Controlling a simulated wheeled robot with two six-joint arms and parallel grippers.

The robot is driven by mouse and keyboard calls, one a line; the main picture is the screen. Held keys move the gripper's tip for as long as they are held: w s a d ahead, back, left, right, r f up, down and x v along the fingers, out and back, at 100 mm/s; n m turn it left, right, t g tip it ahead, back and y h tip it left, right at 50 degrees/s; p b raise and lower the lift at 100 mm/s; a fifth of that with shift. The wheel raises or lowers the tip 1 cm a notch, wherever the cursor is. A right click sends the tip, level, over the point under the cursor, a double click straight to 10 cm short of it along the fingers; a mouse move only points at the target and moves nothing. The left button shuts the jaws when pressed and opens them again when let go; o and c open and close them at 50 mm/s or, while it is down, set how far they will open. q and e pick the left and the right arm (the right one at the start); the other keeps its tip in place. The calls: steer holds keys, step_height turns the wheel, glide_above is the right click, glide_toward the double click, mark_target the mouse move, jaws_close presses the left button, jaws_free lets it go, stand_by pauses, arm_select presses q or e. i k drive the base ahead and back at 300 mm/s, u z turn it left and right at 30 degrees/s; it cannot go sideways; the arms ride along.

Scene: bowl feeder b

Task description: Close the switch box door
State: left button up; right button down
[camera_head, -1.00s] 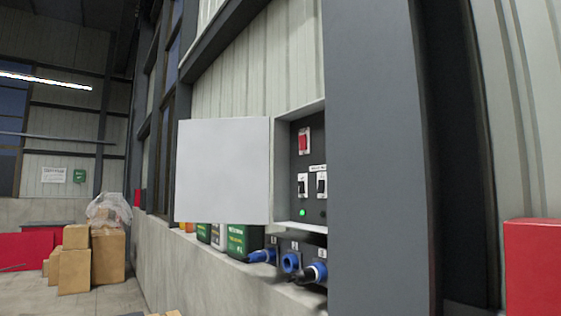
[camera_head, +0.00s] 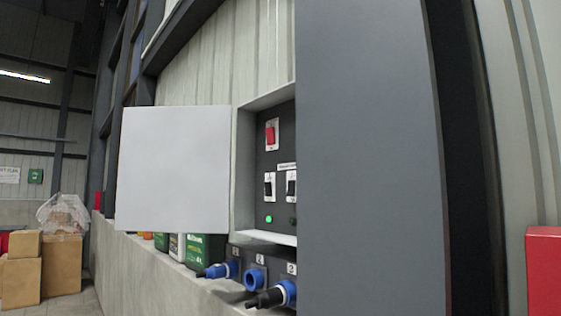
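The switch box (camera_head: 243,170) is mounted on the wall, left of a wide grey column that hides its right side. Its white door (camera_head: 173,170) stands wide open, swung out to the left. Inside on the dark panel are a red switch (camera_head: 270,134), a black-and-white switch (camera_head: 269,186), part of another switch (camera_head: 291,185) and a lit green lamp (camera_head: 269,219). Neither of my grippers shows in the head view.
The grey column (camera_head: 370,170) stands close on the right. Below the box are blue plugs and sockets (camera_head: 255,279) and green containers (camera_head: 205,249) on the concrete ledge (camera_head: 150,275). Cardboard boxes (camera_head: 60,265) stand at the left. A red object (camera_head: 545,270) is at the right edge.

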mark_target(174, 171)
steer(key=u, duration=0.4)
steer(key=k, duration=0.45)
steer(key=u, duration=1.7)
steer(key=i, duration=2.35)
steer(key=z, duration=0.6)
